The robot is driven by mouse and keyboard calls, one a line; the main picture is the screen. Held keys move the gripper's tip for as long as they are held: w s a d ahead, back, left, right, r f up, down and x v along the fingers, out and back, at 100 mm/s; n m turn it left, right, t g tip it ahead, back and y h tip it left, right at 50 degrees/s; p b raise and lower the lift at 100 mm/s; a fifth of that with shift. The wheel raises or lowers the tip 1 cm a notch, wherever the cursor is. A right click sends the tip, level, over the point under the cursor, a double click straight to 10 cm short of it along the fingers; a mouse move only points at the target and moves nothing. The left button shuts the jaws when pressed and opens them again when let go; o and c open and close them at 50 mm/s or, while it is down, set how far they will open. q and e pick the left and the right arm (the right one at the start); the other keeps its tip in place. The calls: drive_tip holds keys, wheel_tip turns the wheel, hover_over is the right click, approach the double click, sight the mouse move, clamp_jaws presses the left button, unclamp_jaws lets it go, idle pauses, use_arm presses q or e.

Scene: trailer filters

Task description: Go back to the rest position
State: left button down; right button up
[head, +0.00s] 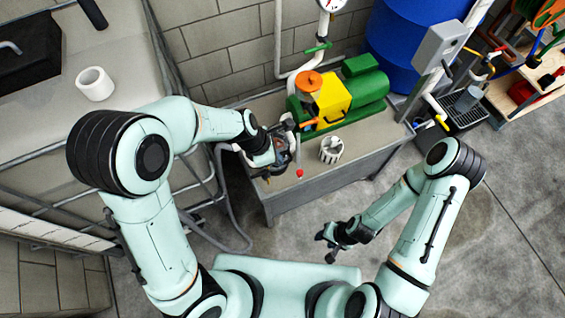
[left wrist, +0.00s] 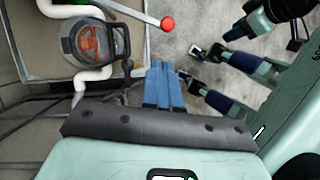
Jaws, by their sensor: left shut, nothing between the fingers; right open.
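In the head view my left arm reaches over the left end of the grey bench. My left gripper (head: 267,172) is partly hidden there by its own wrist. In the left wrist view its blue fingers (left wrist: 163,68) are together, with nothing between them. They are beside a clear-lidded round housing (left wrist: 90,43) with a black handle, apart from it in that picture. My right gripper (head: 329,245) is open and empty, low over the floor in front of the bench. It also shows in the left wrist view (left wrist: 190,64).
A red-knobbed lever (left wrist: 167,24) is near my left fingers. The bench (head: 300,190) carries a green and yellow machine (head: 335,98) and a white ribbed cup (head: 331,150). A white roll (head: 95,84) lies on the left counter. The floor (head: 420,240) around my right arm looks clear.

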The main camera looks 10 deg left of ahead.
use_arm(q)
drive_tip(key=shift+s+a+r, duration=0.2)
drive_tip(key=shift+s+r, duration=0.2)
drive_tip(key=shift+r, duration=0.05)
use_arm(e)
drive_tip(key=shift+r, duration=0.15)
use_arm(q)
drive_tip(key=shift+f, duration=0.1)
drive_tip(key=s+a+f+m+g+y, duration=0.1)
drive_tip(key=s+a+f+m, duration=0.25)
drive_tip(key=f, duration=0.45)
drive_tip(key=s+a+f+m+y, duration=0.1)
drive_tip(key=s+a+f+m, duration=0.3)
drive_tip(key=f, duration=0.4)
use_arm(e)
drive_tip(key=shift+c, duration=0.9)
clamp_jaws()
use_arm(q)
drive_tip(key=s+d+f+m+h, duration=0.1)
drive_tip(key=s+f+m, duration=0.7)
drive_tip(key=m, duration=0.2)
drive_tip(key=shift+s+d+f+h, duration=0.2)
drive_tip(key=shift+s+f+h, duration=0.05)
drive_tip(key=shift+s+h, duration=0.05)
